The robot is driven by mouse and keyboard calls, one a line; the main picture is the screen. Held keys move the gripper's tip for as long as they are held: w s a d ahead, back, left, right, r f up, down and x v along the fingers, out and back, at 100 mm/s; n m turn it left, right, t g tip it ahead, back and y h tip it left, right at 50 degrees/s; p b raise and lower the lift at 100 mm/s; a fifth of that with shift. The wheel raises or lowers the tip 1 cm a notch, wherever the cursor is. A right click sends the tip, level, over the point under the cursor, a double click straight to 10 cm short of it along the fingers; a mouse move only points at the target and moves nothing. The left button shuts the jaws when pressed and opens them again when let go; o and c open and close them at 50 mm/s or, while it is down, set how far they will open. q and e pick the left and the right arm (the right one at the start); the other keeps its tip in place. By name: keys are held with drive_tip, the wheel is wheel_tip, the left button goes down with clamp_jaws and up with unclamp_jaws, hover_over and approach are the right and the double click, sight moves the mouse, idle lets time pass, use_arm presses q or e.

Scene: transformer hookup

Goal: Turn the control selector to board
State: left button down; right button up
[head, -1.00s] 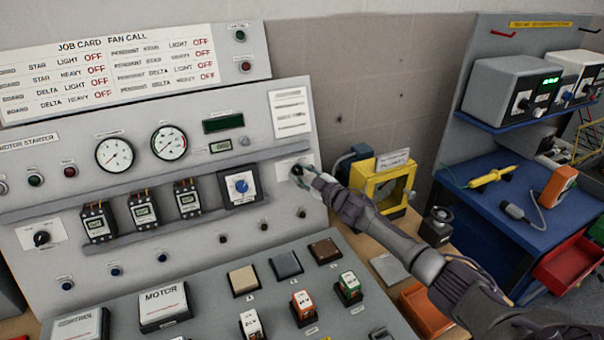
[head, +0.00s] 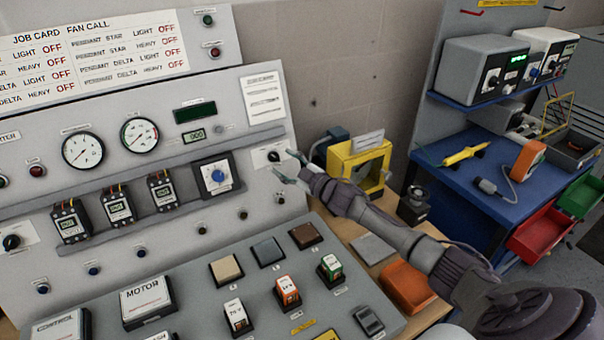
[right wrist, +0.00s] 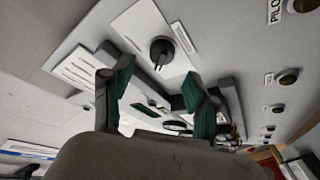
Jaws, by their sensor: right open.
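A black selector knob (head: 273,156) sits on a white plate at the right end of the grey upright panel; its lettering is too small to read. In the right wrist view the knob (right wrist: 162,52) shows beyond and between the fingertips, with its plate around it. My right gripper (head: 286,166) is open and empty, just right of and below the knob in the head view, apart from it. Its two green-padded fingers also show in the right wrist view (right wrist: 157,82). Which position the knob points to cannot be told. My left gripper is not in view.
A second black selector (head: 12,242) sits at the panel's left. A blue-dial box (head: 213,176) and a ledge lie left of the near knob. A yellow-framed box (head: 358,168) stands right of the panel. Switch blocks cover the sloped desk (head: 205,262).

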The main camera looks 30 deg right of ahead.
drive_tip(key=v, duration=0.8)
drive_tip(key=shift+s, duration=0.1)
